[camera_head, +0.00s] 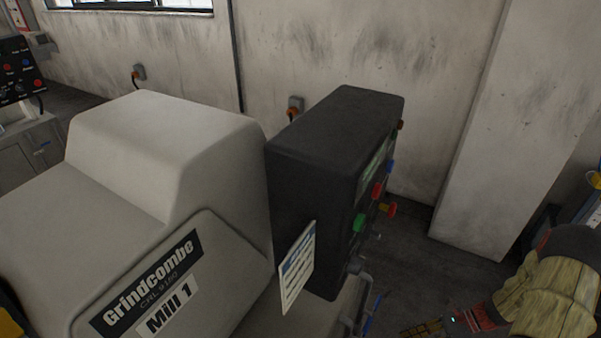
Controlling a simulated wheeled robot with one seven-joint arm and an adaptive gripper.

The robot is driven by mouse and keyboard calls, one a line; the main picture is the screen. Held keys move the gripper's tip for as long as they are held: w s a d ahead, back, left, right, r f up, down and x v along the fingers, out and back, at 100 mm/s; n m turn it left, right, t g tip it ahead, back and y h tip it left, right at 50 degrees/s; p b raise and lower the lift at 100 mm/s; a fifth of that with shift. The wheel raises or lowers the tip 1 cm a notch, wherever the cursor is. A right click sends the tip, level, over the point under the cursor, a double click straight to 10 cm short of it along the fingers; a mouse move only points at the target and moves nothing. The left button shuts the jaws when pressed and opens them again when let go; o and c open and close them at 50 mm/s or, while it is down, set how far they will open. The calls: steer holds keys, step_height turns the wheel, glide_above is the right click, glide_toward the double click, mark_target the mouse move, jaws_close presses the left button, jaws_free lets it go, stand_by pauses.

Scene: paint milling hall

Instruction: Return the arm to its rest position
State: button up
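My arm shows at the lower right, wrapped in a khaki cover and partly cut off by the frame edges. My gripper (425,328) is at its end by the bottom edge, past a red and black section. It points left, low beside the black control box. Its fingers are small and partly out of frame, so I cannot tell whether they are open or shut. I see nothing clearly held.
A pale mill housing (160,140) labelled "Grindcombe" and "Mill 1" fills the left. A black control box (318,175) with coloured buttons stands beside it, with a hanging tag (297,268). A pale pillar (520,130) stands right. Dark floor (415,235) shows between box and pillar.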

steer(key=s+a+r+n+h, duration=0.1)
steer(key=a+r+n+h, duration=0.15)
steer(key=r+n, duration=0.4)
steer(key=s+a+r+n+g+h, duration=0.1)
steer(key=s+r+n+h, duration=0.2)
steer(key=r, duration=0.7)
steer(key=a+r+n+h, duration=0.2)
steer(key=r+n+h, duration=0.1)
steer(key=r+n, duration=0.45)
steer(key=s+a+r+n+t+h, duration=0.1)
steer(key=s+a+r+n+t, duration=0.1)
steer(key=a+r, duration=0.4)
steer(key=s+a+r+n+t+h+p, duration=0.1)
steer(key=a+r+n+t, duration=0.3)
steer(key=r, duration=0.9)
steer(key=shift+s+a+r+n, duration=0.15)
steer(key=shift+s+a+n, duration=0.15)
steer(key=shift+s+a, duration=0.75)
steer(key=shift+w+a+h, duration=0.1)
steer(key=shift+a+h, duration=0.05)
steer(key=shift+h, duration=0.1)
